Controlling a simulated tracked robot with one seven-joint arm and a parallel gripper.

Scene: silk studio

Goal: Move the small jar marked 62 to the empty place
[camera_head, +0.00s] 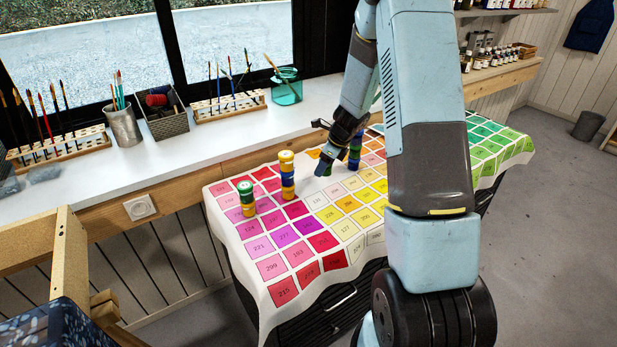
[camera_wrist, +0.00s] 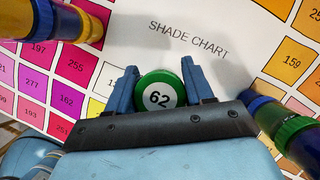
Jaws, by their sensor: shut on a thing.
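The small jar marked 62 (camera_wrist: 160,92) has a green lid with a white number disc. It sits between the two blue fingers of my gripper (camera_wrist: 162,88), which is shut on it. In the head view, my gripper (camera_head: 327,160) is low over the white middle of the shade chart (camera_head: 309,213), between two stacks of jars. A bit of the green jar shows under the fingers there. I cannot tell whether the jar touches the chart. The empty place cannot be told apart from the other bare chart areas.
A yellow and blue stack (camera_head: 287,174) stands left of my gripper, and a blue and green stack (camera_head: 355,152) stands close on its right. A shorter green and yellow stack (camera_head: 247,198) is farther left. Brush racks and cups line the white sill (camera_head: 165,152) behind. The chart's front is clear.

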